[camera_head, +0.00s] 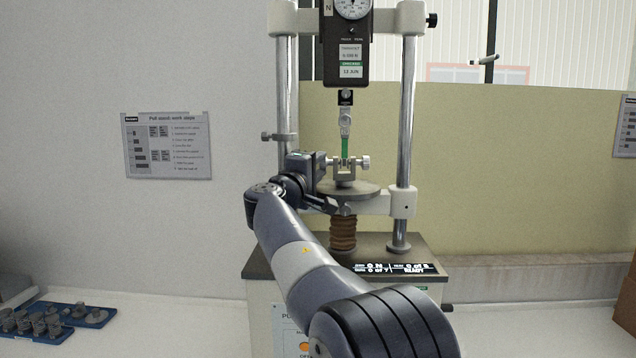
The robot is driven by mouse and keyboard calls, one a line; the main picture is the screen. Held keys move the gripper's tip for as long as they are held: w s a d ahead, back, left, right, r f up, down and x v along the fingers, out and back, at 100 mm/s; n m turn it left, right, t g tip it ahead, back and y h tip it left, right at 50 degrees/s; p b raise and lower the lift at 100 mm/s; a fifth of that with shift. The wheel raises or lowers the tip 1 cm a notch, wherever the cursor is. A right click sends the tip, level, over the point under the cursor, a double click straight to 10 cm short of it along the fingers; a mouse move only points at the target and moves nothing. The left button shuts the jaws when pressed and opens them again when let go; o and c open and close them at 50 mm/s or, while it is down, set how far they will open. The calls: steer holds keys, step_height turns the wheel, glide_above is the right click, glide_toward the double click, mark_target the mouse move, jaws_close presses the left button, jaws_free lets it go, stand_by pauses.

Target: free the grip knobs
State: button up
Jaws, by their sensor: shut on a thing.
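A pull tester stands in the middle, with a small silver grip clamp (346,168) on its round plate. The right grip knob (365,162) sticks out at the clamp's right side, with nothing touching it. My gripper (328,161) is at the clamp's left side, shut on the left grip knob, which it mostly hides. A green strip (344,147) stands upright between the clamp and the upper hook (345,118). The fingertips are small and partly hidden here.
Steel columns (407,110) flank the clamp, and a dial gauge (352,8) hangs above. A brown bellows (343,233) and a lit display (395,268) are below. Blue trays with metal parts (75,313) lie at the far left.

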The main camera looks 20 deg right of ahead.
steer(key=shift+f+t+h+b, duration=0.3)
steer(key=shift+b, duration=0.85)
steer(key=shift+r, duration=0.2)
steer(key=o, duration=1)
steer(key=shift+f, duration=0.1)
steer(key=shift+f, duration=0.15)
